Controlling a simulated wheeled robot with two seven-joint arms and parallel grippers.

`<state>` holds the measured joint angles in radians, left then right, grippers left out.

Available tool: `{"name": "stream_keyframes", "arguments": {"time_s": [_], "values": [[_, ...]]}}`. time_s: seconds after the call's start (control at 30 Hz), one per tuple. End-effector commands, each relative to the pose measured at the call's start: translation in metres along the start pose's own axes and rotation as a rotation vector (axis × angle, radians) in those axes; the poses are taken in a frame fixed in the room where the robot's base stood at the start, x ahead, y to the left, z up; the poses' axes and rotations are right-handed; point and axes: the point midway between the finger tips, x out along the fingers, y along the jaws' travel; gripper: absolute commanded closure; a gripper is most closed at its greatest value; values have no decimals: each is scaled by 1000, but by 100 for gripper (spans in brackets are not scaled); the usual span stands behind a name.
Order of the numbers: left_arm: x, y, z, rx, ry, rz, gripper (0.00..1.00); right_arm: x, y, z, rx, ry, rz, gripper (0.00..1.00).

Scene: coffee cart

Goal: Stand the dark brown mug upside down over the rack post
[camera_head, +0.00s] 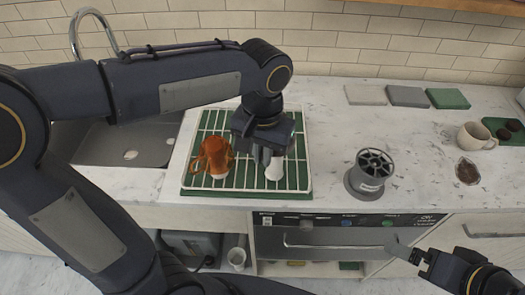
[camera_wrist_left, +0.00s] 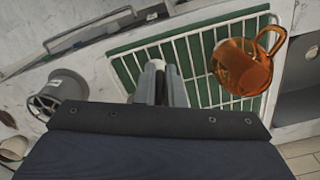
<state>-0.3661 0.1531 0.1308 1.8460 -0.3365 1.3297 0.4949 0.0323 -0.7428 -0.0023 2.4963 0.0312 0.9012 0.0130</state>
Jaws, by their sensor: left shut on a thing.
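An orange-brown mug (camera_head: 213,152) sits on the left part of the white wire rack (camera_head: 186,183), with a white piece showing below it. No darker brown mug shows. The mug is also at the right in the left wrist view (camera_wrist_left: 243,68), its handle toward the upper right. A white rack post (camera_head: 275,170) stands to the right of the mug. My left gripper (camera_head: 266,158) is at this post, apart from the mug, its fingers shut; the post's top is hidden by them. In the wrist view the fingers (camera_wrist_left: 160,84) close around something whitish. My right gripper (camera_head: 405,252) is low at the right, before the cart front.
A green mat (camera_head: 308,192) lies under the rack. A sink (camera_head: 120,150) is at the left, a grey cylinder with a spoked top (camera_head: 371,172) to the right. A cream mug (camera_head: 474,137) and a small brown-filled dish (camera_head: 467,171) stand farther right. The counter between is clear.

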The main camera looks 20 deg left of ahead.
Motion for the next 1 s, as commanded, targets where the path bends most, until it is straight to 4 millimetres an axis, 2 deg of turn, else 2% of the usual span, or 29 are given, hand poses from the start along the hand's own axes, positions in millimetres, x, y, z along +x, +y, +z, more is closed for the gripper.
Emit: {"name": "stream_keyframes", "arguments": {"time_s": [0.03,0.6,0.8,1.0], "values": [[10,0,0,0,1,0,100,8,4,4,0,0,0,0],[65,0,0,-1,1,0,100,41,19,21,0,0,0,0],[75,0,0,-1,2,0,100,47,21,24,0,0,0,0],[75,0,-1,-1,2,0,100,46,21,24,0,0,0,0]]}}
